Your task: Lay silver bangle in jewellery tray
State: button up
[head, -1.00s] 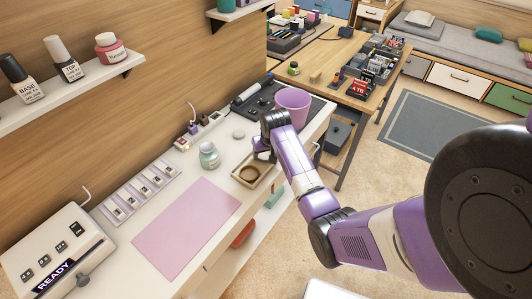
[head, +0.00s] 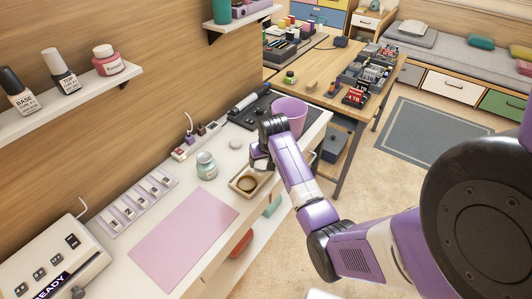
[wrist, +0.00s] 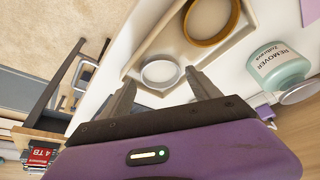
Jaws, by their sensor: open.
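The silver bangle (wrist: 160,73) shows in the wrist view as a pale ring lying flat inside the jewellery tray (wrist: 257,36), by its near wall. A gold bangle (wrist: 208,20) lies beside it in the same tray. My gripper (wrist: 160,84) is open, with its two fingers apart on either side of the silver bangle's near edge and nothing held between them. In the head view, the tray (head: 234,187) stands on the white desk with the gold bangle (head: 247,185) in it. My gripper (head: 260,163) is at the tray's far right corner and hides the silver bangle there.
A remover jar (head: 206,166) stands just left of the tray, and it shows in the wrist view (wrist: 277,66). A purple cup (head: 290,113) is behind my wrist. A pink mat (head: 183,238) lies on the desk in front, with clear surface.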

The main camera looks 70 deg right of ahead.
jog(key=v, duration=1)
jog(key=a+f, duration=0.2)
jog(key=a, duration=0.2)
jog(key=w+a+f+n+t, duration=0.1)
jog(key=a+f, duration=0.2)
jog(key=a, duration=0.1)
jog(key=a+f+n+t, duration=0.1)
jog(key=a+f, duration=0.1)
jog(key=a, duration=0.2)
jog(key=shift+w+a+f, duration=0.2)
jog(key=shift+w, duration=0.1)
jog(key=s+a+n+t, duration=0.3)
jog(key=s+a+t, duration=0.15)
jog(key=a, duration=0.95)
jog(key=s+a+r+n+t+y, duration=0.1)
jog(key=s+a+r+n+t, duration=0.1)
jog(key=s+a+r, duration=0.4)
jog(key=s+a+r+n+t+y, duration=0.2)
jog(key=s+a+r+n+t, duration=0.1)
jog(key=s+a+r, duration=0.4)
notch_tip(320, 180, up, 5)
jog(key=s, duration=0.2)
jog(key=shift+s+f+t+y, duration=0.2)
jog(key=shift+s+t+y, duration=0.1)
jog(key=shift+s+t, duration=0.05)
